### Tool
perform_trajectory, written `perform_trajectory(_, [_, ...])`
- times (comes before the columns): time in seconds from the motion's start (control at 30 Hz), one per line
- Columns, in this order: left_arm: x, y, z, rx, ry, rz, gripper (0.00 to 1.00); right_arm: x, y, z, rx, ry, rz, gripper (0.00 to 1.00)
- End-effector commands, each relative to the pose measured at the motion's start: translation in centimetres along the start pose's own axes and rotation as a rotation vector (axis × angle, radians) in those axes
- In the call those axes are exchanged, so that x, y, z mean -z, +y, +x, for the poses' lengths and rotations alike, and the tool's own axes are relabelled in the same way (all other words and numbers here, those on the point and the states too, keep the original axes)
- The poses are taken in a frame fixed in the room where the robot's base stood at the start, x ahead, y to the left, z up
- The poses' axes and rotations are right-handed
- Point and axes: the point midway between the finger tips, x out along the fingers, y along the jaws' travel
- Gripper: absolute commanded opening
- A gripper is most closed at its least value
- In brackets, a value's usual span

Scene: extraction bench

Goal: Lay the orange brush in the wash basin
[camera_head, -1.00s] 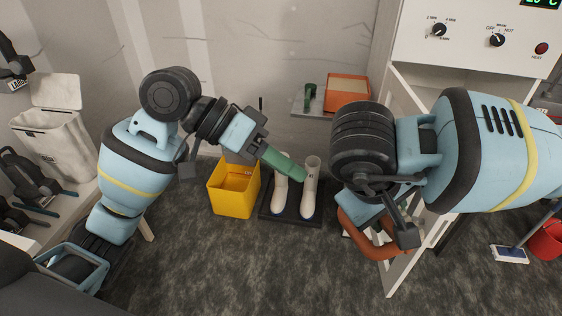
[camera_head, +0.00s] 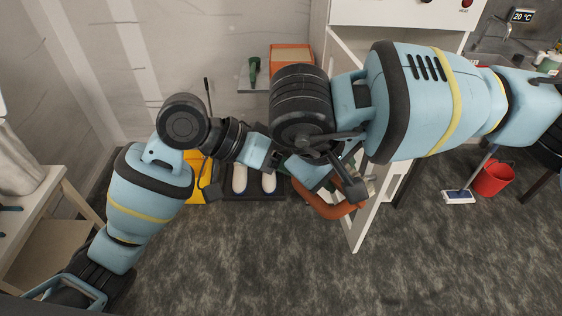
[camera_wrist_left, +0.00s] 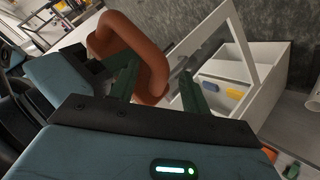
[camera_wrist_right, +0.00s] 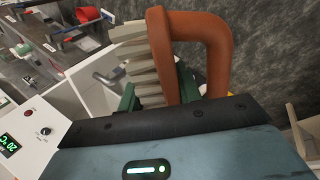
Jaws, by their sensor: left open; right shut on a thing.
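The orange brush (camera_head: 332,208) has a thick looped handle and pale bristles. My right gripper (camera_wrist_right: 158,88) is shut on it; the right wrist view shows the bristles and the handle (camera_wrist_right: 218,55) beyond the fingers. In the head view my right arm hides part of the brush. My left gripper (camera_wrist_left: 157,85) is open, its green fingers either side of the handle (camera_wrist_left: 142,52) in the left wrist view; I cannot tell whether they touch it. In the head view its fingertips are hidden behind my right arm. A grey sink (camera_head: 487,52), apparently the wash basin, is at the upper right.
A white cabinet with an open door (camera_head: 372,215) stands close by the brush. A red bucket (camera_head: 492,178) is on the right. The front floor is clear.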

Motion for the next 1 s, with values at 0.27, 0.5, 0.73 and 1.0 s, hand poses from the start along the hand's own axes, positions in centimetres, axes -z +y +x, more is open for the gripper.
perform_trajectory(0.27, [0.00,0.01,0.03,0.000,0.000,0.000,0.42,0.01,0.02,-0.03,0.000,0.001,0.000,0.05])
perform_trajectory(0.5, [-0.01,-0.03,0.01,0.001,-0.001,0.000,0.11,0.00,0.03,-0.04,-0.001,0.000,0.000,0.05])
perform_trajectory(0.73, [-0.08,-0.03,0.03,0.001,-0.003,0.001,0.00,0.02,0.11,-0.04,-0.002,0.000,0.002,0.05])
perform_trajectory(1.0, [-0.06,0.02,0.02,-0.001,-0.002,0.001,0.00,0.03,0.11,-0.03,-0.002,0.001,0.003,0.58])
